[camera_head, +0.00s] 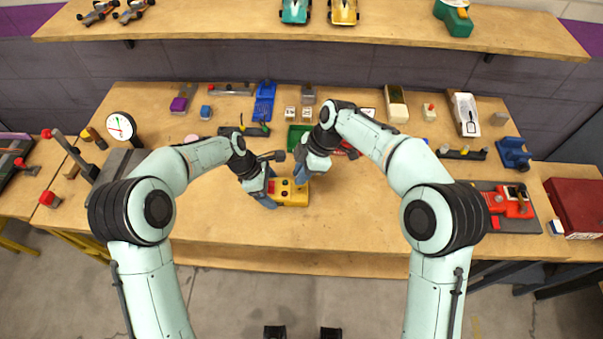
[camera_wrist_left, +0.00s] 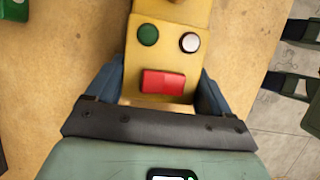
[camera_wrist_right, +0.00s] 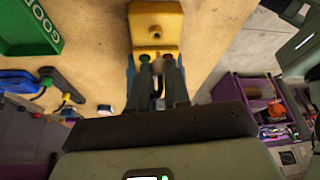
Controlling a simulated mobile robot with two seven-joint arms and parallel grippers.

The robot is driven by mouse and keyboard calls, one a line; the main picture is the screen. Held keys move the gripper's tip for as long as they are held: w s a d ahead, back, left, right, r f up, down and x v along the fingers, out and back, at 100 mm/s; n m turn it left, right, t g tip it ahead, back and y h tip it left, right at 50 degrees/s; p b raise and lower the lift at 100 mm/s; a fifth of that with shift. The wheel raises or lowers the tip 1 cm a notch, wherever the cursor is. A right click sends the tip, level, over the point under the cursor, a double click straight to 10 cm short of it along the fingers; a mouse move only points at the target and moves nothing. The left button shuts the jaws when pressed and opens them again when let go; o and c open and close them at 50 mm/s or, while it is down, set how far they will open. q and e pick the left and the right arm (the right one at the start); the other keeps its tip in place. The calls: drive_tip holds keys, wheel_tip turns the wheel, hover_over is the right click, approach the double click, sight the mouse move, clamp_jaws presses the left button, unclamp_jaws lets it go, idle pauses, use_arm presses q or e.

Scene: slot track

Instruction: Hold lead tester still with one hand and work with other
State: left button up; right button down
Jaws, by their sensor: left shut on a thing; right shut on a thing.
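The lead tester is a yellow box (camera_head: 290,197) on the middle of the bench. In the left wrist view it (camera_wrist_left: 165,58) shows a green button, a white button and a red rocker. My left gripper (camera_head: 268,192) is shut on the tester, its blue fingers on either side of the rocker end. My right gripper (camera_wrist_right: 157,78) is shut beside the yellow block in the right wrist view. Dark prongs (camera_wrist_right: 176,85) with red and green tips lie between its fingers. They look like lead ends, but I cannot tell for sure. Contact with the tester is unclear.
A green tray marked GOOD (camera_wrist_right: 28,28) lies just behind the tester. A dial gauge (camera_head: 121,126) stands at the left. Blue, red and white fixtures line the back and right, including a red device (camera_head: 510,202). The bench front is clear.

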use_arm(q)
drive_tip(key=o, duration=0.9)
drive_tip(key=shift+c, duration=0.2)
drive_tip(key=v, duration=1.2)
drive_tip(key=shift+s, duration=0.15)
